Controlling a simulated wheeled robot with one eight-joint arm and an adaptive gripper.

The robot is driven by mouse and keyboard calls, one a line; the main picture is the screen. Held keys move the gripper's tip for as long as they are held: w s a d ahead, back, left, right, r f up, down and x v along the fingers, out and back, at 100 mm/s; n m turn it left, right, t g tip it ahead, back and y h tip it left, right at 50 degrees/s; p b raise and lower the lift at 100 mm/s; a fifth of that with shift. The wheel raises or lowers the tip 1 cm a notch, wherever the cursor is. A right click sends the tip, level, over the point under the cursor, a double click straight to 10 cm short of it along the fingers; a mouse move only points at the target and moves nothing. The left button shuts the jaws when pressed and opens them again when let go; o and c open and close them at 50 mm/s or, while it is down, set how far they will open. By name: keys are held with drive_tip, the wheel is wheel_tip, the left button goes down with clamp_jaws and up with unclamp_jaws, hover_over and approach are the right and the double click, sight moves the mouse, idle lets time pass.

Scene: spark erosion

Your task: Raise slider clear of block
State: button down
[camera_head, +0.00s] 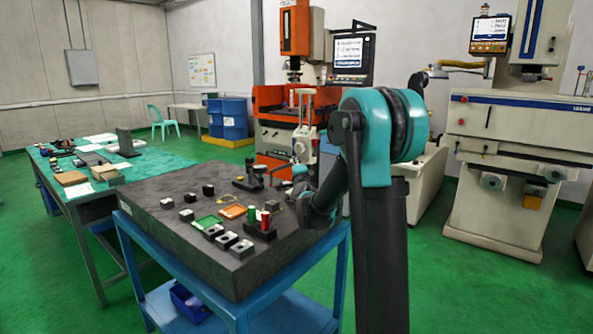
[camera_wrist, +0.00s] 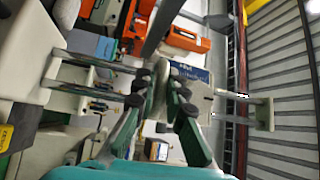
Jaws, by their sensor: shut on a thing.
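In the wrist view my gripper (camera_wrist: 162,84) has its green, dark-tipped fingers closed on a pale slider (camera_wrist: 196,76) with a printed label. The slider sits on two thin parallel metal columns (camera_wrist: 240,97), which run across the picture to a crossbar on the right. In the head view the pale twin-column gauge (camera_head: 303,125) stands at the far right of the dark surface plate, partly behind my arm. My fingers are hidden there by my arm. I cannot tell which block lies under the slider, or whether they touch.
The dark surface plate (camera_head: 160,225) on a blue stand carries small blocks, a green tray (camera_head: 207,222), an orange tray (camera_head: 232,211) and a black holder with red and green cylinders (camera_head: 260,230). Machines stand behind. A green-topped bench (camera_head: 150,170) is at left.

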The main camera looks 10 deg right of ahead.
drive_tip(key=c, duration=1.9)
unclamp_jaws()
drive_tip(key=s, duration=0.4)
drive_tip(key=s+f, duration=0.1)
drive_tip(key=s, duration=0.7)
drive_tip(key=shift+f, duration=0.25)
